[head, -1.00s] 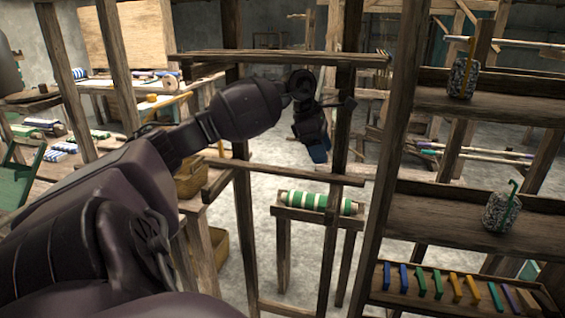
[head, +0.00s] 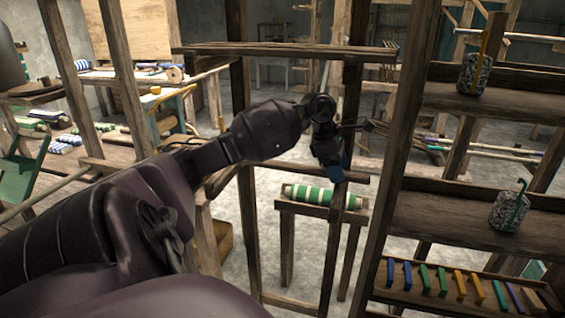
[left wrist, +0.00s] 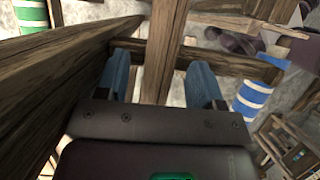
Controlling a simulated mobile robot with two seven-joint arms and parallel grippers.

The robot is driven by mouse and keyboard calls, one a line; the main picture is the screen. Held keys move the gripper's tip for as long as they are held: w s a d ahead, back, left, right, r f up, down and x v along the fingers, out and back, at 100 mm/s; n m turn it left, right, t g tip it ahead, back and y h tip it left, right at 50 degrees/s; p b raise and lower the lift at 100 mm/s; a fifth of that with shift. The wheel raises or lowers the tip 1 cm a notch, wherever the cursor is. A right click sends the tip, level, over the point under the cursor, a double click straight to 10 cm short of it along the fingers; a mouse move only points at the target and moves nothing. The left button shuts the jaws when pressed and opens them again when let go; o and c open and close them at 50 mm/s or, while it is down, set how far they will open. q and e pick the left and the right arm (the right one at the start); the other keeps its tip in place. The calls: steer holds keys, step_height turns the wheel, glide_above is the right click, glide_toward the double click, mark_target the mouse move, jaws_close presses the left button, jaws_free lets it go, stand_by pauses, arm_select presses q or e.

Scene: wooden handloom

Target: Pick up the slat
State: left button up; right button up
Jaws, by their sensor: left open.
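My left gripper (head: 334,173) hangs with its blue fingertips down by the wooden frame, above a roll striped green and white (head: 322,197). In the left wrist view its two blue fingers (left wrist: 160,80) are wide apart, with nothing held between them. A wooden post (left wrist: 162,50) shows beyond the gap, and a crossbar (left wrist: 238,64) runs behind the right finger. Several plain wooden bars look alike here, and I cannot tell which is the slat. My right gripper is not in view.
Uprights and crossbars (head: 290,49) stand close around my left arm. Shelves at the right hold two speckled jars (head: 474,74) (head: 508,208) and a tray of coloured pieces (head: 396,292). A blue-and-white roll (left wrist: 252,100) is right of the fingers in the wrist view.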

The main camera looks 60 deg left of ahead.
arm_select(q)
steer(key=shift+f, duration=0.1)
steer(key=c, duration=1)
